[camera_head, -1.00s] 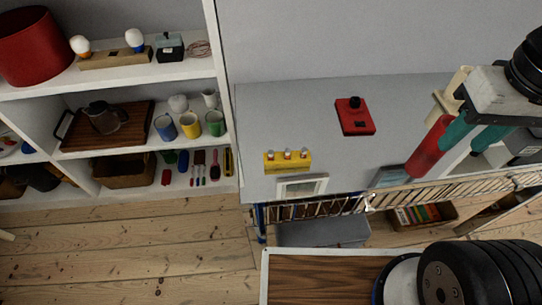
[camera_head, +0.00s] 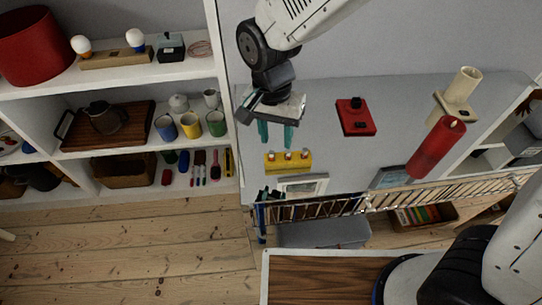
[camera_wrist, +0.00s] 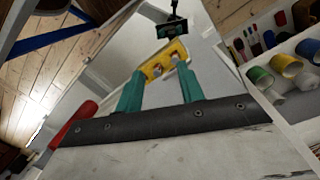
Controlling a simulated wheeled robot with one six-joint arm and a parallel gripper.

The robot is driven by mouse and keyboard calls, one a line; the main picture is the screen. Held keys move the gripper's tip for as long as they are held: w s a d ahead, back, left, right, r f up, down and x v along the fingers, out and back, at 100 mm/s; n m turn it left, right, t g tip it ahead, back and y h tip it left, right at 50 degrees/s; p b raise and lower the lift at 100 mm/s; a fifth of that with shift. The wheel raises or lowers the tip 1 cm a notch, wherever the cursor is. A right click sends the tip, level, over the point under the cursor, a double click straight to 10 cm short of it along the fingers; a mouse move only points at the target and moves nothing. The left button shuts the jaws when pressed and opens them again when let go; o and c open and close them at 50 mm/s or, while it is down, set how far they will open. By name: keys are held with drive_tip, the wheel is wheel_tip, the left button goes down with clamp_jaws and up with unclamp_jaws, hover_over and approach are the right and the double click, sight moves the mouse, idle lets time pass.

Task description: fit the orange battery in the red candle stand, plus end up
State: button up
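My gripper (camera_head: 276,142) hangs above the yellow block (camera_head: 288,166) on the grey top, teal fingers apart with nothing between them. The yellow block carries several small pale caps in a row; it also shows beyond the fingertips in the wrist view (camera_wrist: 160,65). A red cylinder like a candle (camera_head: 436,148) stands at the right, with a small orange spot on its top. It shows partly in the wrist view (camera_wrist: 74,127). I cannot make out a separate orange battery or its plus end.
A red box with a black knob (camera_head: 356,122) lies in the middle of the grey top. A cream holder with a tube (camera_head: 462,92) stands behind the red cylinder. A pale frame (camera_head: 302,187) is just in front of the yellow block. Shelves with cups are at left.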

sight(271, 152)
drive_tip(key=w+m, duration=0.1)
drive_tip(key=w+a+m, duration=0.1)
drive_tip(key=shift+a+r+m+t+y, duration=0.2)
drive_tip(key=shift+a+m+t+y, duration=0.1)
drive_tip(key=shift+m+t, duration=0.1)
drive_tip(key=shift+m, duration=0.6)
drive_tip(key=f, duration=0.7)
drive_tip(key=shift+d+f, duration=0.3)
drive_tip(key=shift+f, duration=0.1)
clamp_jaws()
